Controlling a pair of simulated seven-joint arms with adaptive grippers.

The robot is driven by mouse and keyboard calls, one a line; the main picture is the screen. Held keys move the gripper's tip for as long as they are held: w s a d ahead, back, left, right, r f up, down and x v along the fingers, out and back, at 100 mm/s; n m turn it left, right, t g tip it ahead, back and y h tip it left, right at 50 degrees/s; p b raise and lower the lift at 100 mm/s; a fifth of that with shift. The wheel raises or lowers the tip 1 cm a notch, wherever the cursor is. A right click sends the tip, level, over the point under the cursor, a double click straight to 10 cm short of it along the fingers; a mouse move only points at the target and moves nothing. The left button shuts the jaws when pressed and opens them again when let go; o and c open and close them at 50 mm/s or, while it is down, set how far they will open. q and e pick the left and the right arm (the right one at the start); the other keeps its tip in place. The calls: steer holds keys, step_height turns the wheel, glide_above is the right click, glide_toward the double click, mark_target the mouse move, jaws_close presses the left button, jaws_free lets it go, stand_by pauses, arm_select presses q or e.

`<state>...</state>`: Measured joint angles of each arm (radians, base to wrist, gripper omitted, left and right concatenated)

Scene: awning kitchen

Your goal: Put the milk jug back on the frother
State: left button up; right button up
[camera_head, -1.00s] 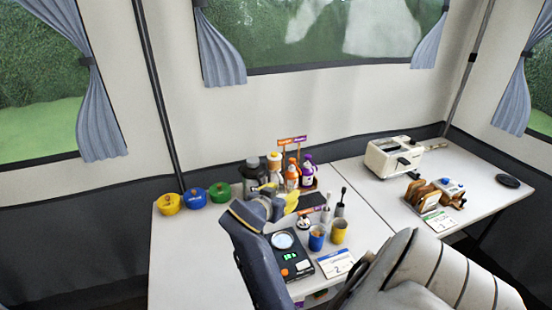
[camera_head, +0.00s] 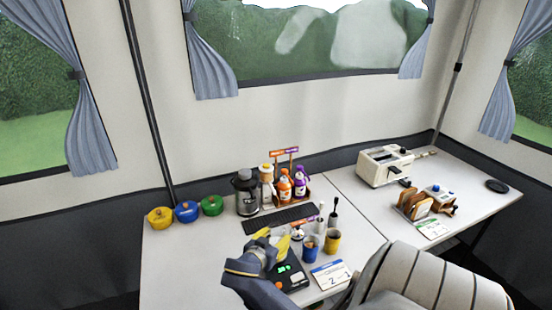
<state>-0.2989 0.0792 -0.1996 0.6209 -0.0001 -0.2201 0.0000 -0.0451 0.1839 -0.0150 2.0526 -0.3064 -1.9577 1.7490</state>
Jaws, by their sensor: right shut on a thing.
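My right gripper (camera_head: 276,240), with yellow fingertips, is at the left desk. It is shut on a grey metallic thing (camera_head: 261,254), seemingly the milk jug, mostly hidden by the gripper and wrist. The frother (camera_head: 291,278) is a black base with a green display and an orange button, on the desk's front part. The gripper covers the frother's left and rear part in this view. Its round plate is hidden. I cannot tell whether the jug touches the frother. My left gripper is not in view.
Behind are a dark mat (camera_head: 283,218), a dark canister (camera_head: 246,193) and bottles (camera_head: 284,186). Coloured pots (camera_head: 187,212) stand back left; a toaster (camera_head: 384,168) right.

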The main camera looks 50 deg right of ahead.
steer(key=shift+f, duration=1.95)
steer(key=shift+f, duration=0.15)
steer(key=o, duration=1.4)
steer(key=shift+c, duration=0.2)
steer(key=shift+a+r, duration=0.2)
steer(key=shift+r, duration=0.05)
steer(key=v, duration=1.1)
steer(key=shift+a, duration=0.25)
steer(key=shift+s+r, duration=0.1)
